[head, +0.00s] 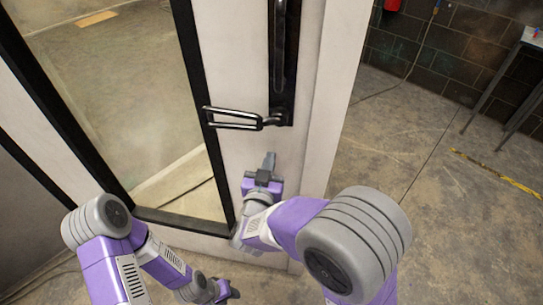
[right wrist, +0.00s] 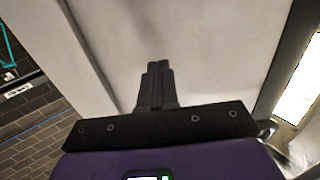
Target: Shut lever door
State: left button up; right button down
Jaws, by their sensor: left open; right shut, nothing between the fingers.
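The white door (head: 235,160) has a black-framed glass pane and fills the middle of the head view. Its metal lever handle (head: 235,118) sticks out leftward from a long black plate (head: 284,60). Whether the door is fully shut or ajar, I cannot tell. My right gripper (head: 269,162) is below the handle, in front of the white panel and apart from the lever. In the right wrist view its fingers (right wrist: 155,85) are shut and empty, pointing at a pale panel (right wrist: 190,40). My left gripper (head: 230,291) is low at the bottom edge, well below the handle; its fingers barely show.
A white post-like strip (head: 340,80) stands right of the door plate. The concrete floor (head: 400,150) right of it is largely clear. A table (head: 530,40) stands at the far right by a dark block wall (head: 465,40). A red object (head: 393,5) hangs on that wall.

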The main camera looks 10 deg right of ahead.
jog(key=shift+x, duration=1.4)
